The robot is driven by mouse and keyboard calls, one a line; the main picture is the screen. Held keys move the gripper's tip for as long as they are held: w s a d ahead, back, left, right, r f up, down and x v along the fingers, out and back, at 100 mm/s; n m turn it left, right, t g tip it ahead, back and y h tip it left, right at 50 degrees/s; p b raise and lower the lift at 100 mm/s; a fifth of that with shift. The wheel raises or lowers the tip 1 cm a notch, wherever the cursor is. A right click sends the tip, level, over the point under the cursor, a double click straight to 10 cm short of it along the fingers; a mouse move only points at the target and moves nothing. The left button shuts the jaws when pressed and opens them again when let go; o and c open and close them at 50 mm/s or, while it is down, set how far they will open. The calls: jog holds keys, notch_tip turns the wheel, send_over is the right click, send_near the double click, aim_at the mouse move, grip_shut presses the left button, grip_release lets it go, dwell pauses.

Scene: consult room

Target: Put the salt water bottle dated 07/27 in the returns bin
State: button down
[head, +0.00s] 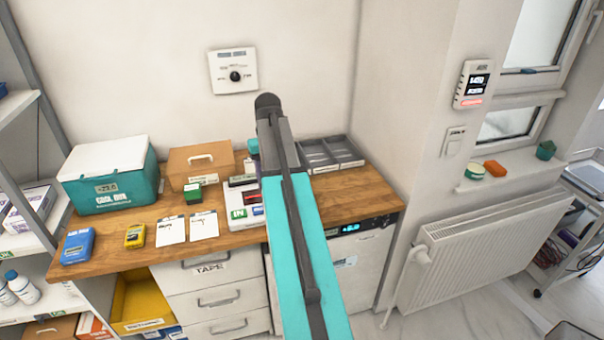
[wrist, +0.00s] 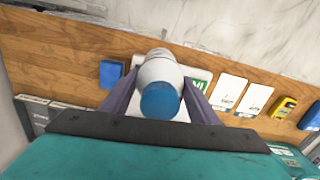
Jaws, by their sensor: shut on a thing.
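A white bottle (wrist: 158,68) with a blue cap (wrist: 160,100) is between the two fingers of my gripper (wrist: 162,98) in the wrist view. My gripper is shut on it, cap toward the camera. No date can be read on it, so I cannot tell if it is the 07/27 one. It appears over the white tray with a green label. In the head view my arm hides the gripper and bottle. A yellow bin (head: 146,302) stands under the counter at left; its label is too small to read, so I cannot tell if it is the returns bin.
The wooden counter (head: 350,196) holds a teal cool box (head: 130,190), a cardboard box (head: 200,166), a white IN tray (head: 241,222), cards, a yellow device (head: 135,236) and a grey divided tray (head: 330,153). More blue-capped bottles (head: 22,287) stand on the left shelf. A radiator (head: 470,249) is right.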

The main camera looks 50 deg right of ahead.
jog(key=w+a+f+n+b, duration=0.1)
jog(key=w+a+n, duration=0.35)
jog(key=a, duration=0.95)
jog(key=w+a+f+n, duration=0.25)
jog(key=w+a, duration=0.35)
jog(key=a, duration=0.9)
jog(key=a+f+n+b, duration=0.4)
jog(key=a+f+b, duration=0.6)
jog(key=a+b, duration=0.1)
jog(key=shift+s+a+f, duration=0.2)
jog(key=shift+a+f, duration=0.2)
jog(key=shift+a, duration=0.35)
